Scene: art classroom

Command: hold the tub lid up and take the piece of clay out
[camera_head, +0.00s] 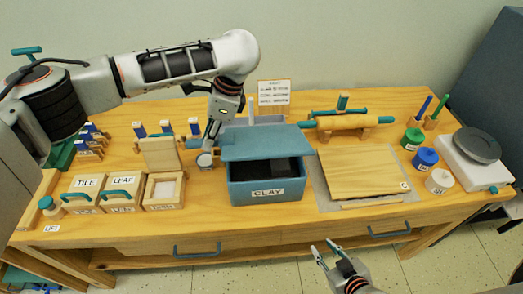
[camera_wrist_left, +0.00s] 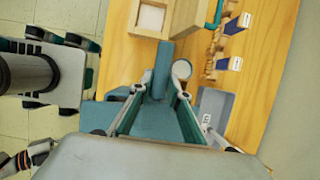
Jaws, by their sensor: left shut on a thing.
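The teal tub (camera_head: 240,194) labelled CLAY stands at the middle of the table. Its teal lid (camera_head: 265,142) is raised and tilted, leaving the front of the tub open. The inside is dark; a dark grey shape (camera_head: 284,168) shows there, and I cannot tell clearly whether it is the clay. My left gripper (camera_head: 210,146) is at the lid's left side, shut on the lid, whose teal edge (camera_wrist_left: 161,68) runs between the fingers in the left wrist view. My right gripper (camera_head: 326,250) is open and empty, in front of the table, lower than and right of the tub.
A wooden board (camera_head: 362,172) lies right of the tub, with a rolling pin (camera_head: 342,122) behind it. Small wooden boxes (camera_head: 120,190) stand to the left. Paint jars (camera_head: 425,159) and a scale (camera_head: 476,158) are at the right. The space before the tub is clear.

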